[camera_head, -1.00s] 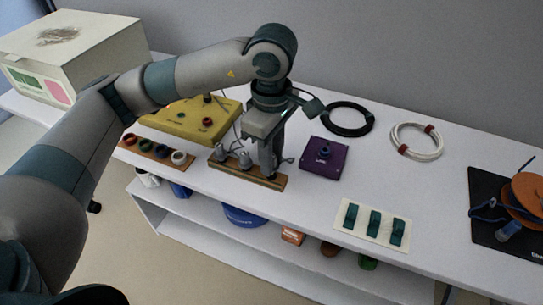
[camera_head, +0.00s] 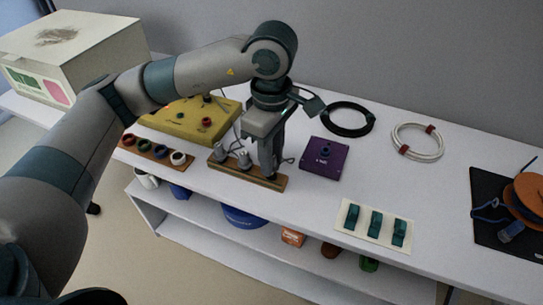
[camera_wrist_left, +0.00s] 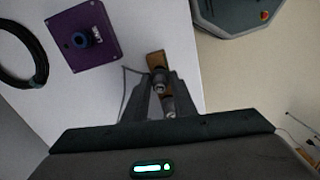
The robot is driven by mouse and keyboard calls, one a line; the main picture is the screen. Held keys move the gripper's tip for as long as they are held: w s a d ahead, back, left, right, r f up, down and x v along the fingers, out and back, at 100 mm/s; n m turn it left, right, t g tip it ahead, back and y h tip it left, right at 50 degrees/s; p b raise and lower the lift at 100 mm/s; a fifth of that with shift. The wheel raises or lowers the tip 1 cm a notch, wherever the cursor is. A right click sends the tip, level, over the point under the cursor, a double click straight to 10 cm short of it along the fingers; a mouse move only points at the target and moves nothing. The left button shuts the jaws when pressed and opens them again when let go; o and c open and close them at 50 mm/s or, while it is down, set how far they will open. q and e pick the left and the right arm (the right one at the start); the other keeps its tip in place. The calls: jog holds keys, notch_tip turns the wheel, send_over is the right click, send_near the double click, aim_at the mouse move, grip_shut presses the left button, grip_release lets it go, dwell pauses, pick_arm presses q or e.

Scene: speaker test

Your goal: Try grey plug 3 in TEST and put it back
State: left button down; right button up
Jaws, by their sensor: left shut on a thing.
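A wooden rack (camera_head: 224,170) near the front edge of the white table holds grey plugs. Two grey plugs, a left one (camera_head: 221,151) and a middle one (camera_head: 244,159), stand free of the fingers. My left gripper (camera_head: 269,173) points down over the rack's right end, shut on a grey plug (camera_wrist_left: 158,77) that shows between the fingers in the left wrist view. The fingers hide most of this plug in the head view, and I cannot tell whether it is fully seated. A yellow box (camera_head: 222,116) with coloured sockets stands behind the rack, partly behind my arm. My right gripper is not in view.
A purple box (camera_head: 335,163) with one blue-ringed socket stands right of the rack. A strip of coloured rings (camera_head: 160,155) lies to the left. Black (camera_head: 347,131) and white (camera_head: 440,148) cable coils lie behind. A teal switch panel (camera_head: 352,233) is at the front right.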

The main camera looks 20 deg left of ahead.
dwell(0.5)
pick_arm(q)
jog(key=shift+f+b, duration=0.9)
jog(key=shift+b, duration=0.2)
dwell(0.3)
jog(key=c, duration=1.4)
grip_release()
jog(key=shift+r, duration=0.15)
jog(key=shift+r+p, duration=1.55)
jog(key=shift+r, duration=2.1)
